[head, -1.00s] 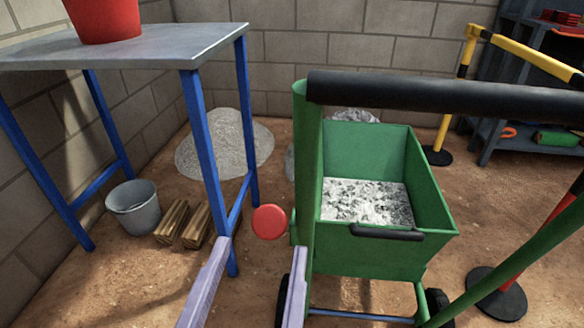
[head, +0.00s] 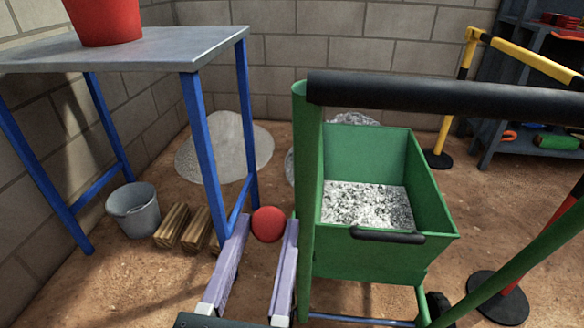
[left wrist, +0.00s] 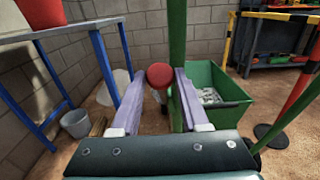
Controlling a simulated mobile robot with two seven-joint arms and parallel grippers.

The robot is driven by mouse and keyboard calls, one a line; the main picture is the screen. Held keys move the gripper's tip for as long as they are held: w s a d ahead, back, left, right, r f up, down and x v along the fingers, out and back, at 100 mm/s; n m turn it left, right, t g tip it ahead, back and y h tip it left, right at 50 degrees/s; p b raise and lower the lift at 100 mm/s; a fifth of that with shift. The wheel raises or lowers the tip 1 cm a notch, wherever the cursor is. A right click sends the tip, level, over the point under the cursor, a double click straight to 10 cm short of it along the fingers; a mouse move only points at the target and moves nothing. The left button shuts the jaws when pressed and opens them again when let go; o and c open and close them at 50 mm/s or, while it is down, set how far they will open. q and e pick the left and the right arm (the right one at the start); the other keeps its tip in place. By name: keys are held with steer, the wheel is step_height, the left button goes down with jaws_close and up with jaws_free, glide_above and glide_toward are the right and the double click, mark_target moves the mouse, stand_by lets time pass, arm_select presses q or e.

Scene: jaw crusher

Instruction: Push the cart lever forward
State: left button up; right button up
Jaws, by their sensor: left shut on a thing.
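The cart lever shows as a round red knob (head: 268,224) at the left side of the green cart, beside its left handle post. Its shaft is mostly hidden. My left gripper (head: 267,232) has its two pale purple fingers on either side of the knob and is shut on it. The left wrist view also shows the knob (left wrist: 160,76) between the fingertips. The cart's green bin (head: 372,262) holds grey gravel and has a small black handle (head: 388,236) on its near edge. My right gripper is not in view.
The cart's black push bar (head: 450,96) crosses above the bin. A blue-legged table (head: 130,48) with a red bucket (head: 105,20) stands left. A grey bucket (head: 134,208) and wood blocks (head: 183,226) lie below. A yellow-black barrier (head: 462,80) stands right.

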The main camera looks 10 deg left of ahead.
arm_select(q)
jaws_close()
stand_by(0.8)
